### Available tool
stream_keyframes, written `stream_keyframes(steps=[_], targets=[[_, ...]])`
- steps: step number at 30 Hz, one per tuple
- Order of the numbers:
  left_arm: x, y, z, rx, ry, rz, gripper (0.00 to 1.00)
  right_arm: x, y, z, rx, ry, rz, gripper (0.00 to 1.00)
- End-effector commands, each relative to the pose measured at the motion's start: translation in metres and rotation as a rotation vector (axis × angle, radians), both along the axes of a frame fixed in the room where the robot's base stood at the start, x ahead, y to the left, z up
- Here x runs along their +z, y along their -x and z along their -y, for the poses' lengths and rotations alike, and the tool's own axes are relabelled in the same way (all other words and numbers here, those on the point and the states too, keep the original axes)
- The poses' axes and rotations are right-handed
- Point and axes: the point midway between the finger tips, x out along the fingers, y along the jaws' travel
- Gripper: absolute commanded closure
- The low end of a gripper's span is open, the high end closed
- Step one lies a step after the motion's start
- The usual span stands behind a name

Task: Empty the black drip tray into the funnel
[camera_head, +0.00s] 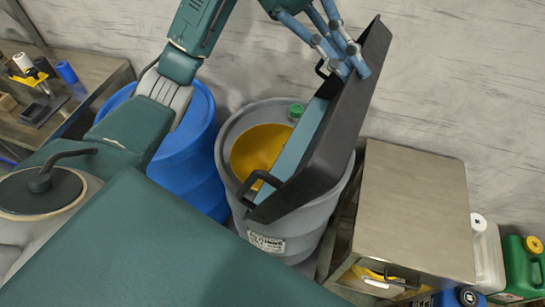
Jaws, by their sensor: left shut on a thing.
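The black drip tray (345,125) is steeply tilted above the grey drum, its open side facing left toward the yellow funnel (258,148). A flat pale blue layer (303,140) that looks like liquid shows inside along its lower side. The tray's lower end with a free black handle (257,183) overlaps the drum's near rim in the picture; I cannot tell if they touch. My left gripper (350,66) is shut on the tray near its upper end. The funnel sits in the drum's top, partly hidden by the tray. My right gripper is not in view.
The grey drum (285,242) stands between a blue barrel (200,150) and a metal cabinet (415,205). A green cap (296,110) is on the drum top. A workbench with tools (95,75) is at left; several jugs (520,262) are at right. A wall is behind.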

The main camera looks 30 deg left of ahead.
Motion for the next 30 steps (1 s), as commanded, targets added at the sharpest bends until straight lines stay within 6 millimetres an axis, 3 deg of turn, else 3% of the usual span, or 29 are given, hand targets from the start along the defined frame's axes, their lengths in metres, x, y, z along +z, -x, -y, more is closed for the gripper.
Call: stream_keyframes(steps=[5,8,30], targets=[[0.002,0.002,-0.028,0.005,0.109,0.011,1.00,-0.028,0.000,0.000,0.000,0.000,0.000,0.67],[0.008,0.004,-0.041,0.003,0.148,0.016,1.00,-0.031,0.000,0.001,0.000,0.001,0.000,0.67],[0.015,0.007,-0.067,0.000,0.228,0.024,1.00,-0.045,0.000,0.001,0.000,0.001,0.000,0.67]])
